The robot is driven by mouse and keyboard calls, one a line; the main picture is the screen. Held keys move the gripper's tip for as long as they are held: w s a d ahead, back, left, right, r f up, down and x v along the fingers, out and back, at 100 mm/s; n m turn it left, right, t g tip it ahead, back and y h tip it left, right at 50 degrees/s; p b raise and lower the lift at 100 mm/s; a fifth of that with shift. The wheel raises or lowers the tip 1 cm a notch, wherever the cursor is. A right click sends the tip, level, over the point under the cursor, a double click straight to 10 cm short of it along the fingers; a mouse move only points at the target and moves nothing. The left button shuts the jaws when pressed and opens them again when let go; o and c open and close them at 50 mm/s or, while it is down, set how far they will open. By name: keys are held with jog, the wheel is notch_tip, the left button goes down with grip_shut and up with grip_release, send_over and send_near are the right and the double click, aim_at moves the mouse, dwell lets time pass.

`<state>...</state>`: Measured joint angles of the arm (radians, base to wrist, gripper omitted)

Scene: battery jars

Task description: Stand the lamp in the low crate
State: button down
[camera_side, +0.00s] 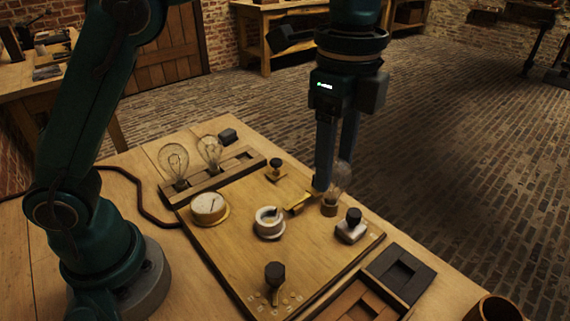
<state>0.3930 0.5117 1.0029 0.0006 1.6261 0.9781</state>
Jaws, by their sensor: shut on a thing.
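My gripper (334,180) points down over the far right part of the wooden board and is shut on a clear glass lamp (341,176). The fingers hide part of its glass. The lamp is upright, its dark brass base (329,209) just below the fingertips; I cannot tell whether the base touches the board. A long low wooden crate (222,178) with compartments lies at the back left. Two other lamps, (173,161) and (210,150), stand upright in its left part; its right part looks empty. A brown crate (348,291) and a dark crate (419,287) lie at the front right.
The board (227,252) carries a round gauge (208,207), a white ring-shaped part (268,222), a brass strip (299,204) beside the held lamp, and black knobs (275,272), (353,217), (276,165). A small dark block (228,135) lies behind the long crate. A brown cup (493,309) stands front right.

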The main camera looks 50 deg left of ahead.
jog(key=shift+s+d+f, duration=0.55)
jog(key=shift+d+f, duration=1.25)
jog(key=shift+d, duration=0.05)
jog(key=shift+s+d+f, duration=0.55)
jog(key=shift+d+f, duration=1.3)
jog(key=shift+s+d+f, duration=0.55)
jog(key=shift+d+f, duration=1.25)
jog(key=shift+d, duration=0.05)
jog(key=shift+f, duration=0.1)
jog(key=shift+c, duration=1.1)
grip_release()
